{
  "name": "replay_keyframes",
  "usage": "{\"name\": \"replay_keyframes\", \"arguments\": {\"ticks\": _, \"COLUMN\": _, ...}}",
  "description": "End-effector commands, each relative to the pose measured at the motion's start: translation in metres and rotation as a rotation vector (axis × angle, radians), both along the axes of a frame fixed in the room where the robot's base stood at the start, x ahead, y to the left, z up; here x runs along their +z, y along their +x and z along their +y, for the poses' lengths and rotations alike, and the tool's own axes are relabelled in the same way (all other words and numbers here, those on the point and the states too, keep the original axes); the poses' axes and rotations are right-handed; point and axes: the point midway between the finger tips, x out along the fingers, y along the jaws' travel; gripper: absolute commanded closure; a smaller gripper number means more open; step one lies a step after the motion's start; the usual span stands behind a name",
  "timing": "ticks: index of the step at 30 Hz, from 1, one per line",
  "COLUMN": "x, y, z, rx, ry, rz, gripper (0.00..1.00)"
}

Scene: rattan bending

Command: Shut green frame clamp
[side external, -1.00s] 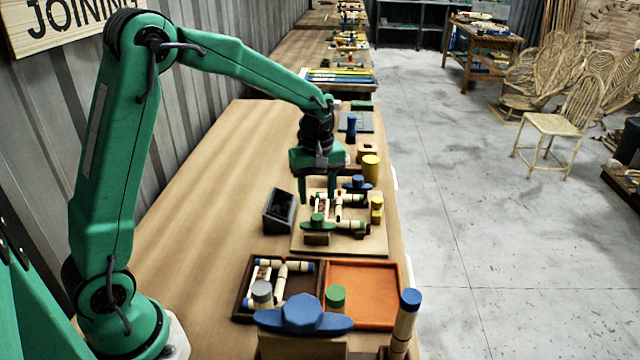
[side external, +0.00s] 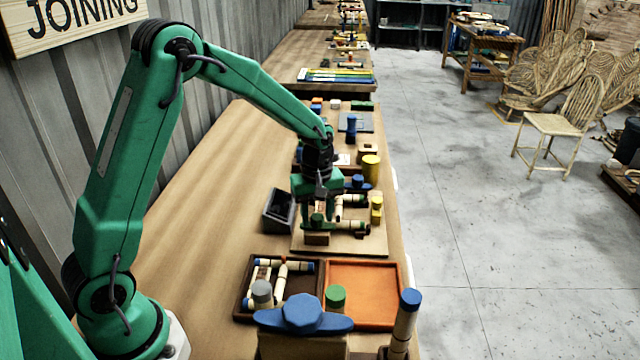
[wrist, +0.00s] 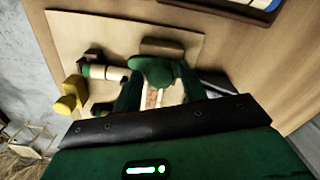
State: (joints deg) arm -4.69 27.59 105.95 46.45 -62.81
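The green frame clamp (side external: 318,222) has a green knob and handle over a wooden block, at the near edge of the light wooden work board (side external: 372,243). Whether the fingers touch the clamp cannot be told. Rattan pieces with green bands (side external: 350,224) lie beside the clamp.
A blue clamp (side external: 357,182) and yellow posts (side external: 377,208) stand at the board's far and right sides. A dark open box (side external: 279,212) is left of the board. A brown parts tray (side external: 244,305) and an orange tray (side external: 362,292) lie nearer. Bare table lies to the left.

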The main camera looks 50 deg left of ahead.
Motion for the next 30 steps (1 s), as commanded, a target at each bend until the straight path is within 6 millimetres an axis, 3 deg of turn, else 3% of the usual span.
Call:
{"name": "replay_keyframes", "arguments": {"ticks": 1, "x": 0.0001, "y": 0.0000, "z": 0.0000, "rx": 0.000, "ry": 0.000, "rz": 0.000, "gripper": 0.69}}
{"name": "replay_keyframes", "arguments": {"ticks": 5, "x": 0.0002, "y": 0.0000, "z": 0.0000, "rx": 0.000, "ry": 0.000, "rz": 0.000, "gripper": 0.94}}
{"name": "replay_keyframes", "arguments": {"ticks": 6, "x": 0.0002, "y": 0.0000, "z": 0.0000, "rx": 0.000, "ry": 0.000, "rz": 0.000, "gripper": 0.96}}
{"name": "replay_keyframes", "arguments": {"ticks": 19, "x": 0.0004, "y": 0.0000, "z": 0.0000, "rx": -0.065, "ry": 0.000, "rz": 0.000, "gripper": 0.96}}
{"name": "replay_keyframes", "arguments": {"ticks": 30, "x": 0.0006, "y": 0.0000, "z": 0.0000, "rx": -0.311, "ry": 0.000, "rz": 0.000, "gripper": 0.96}}
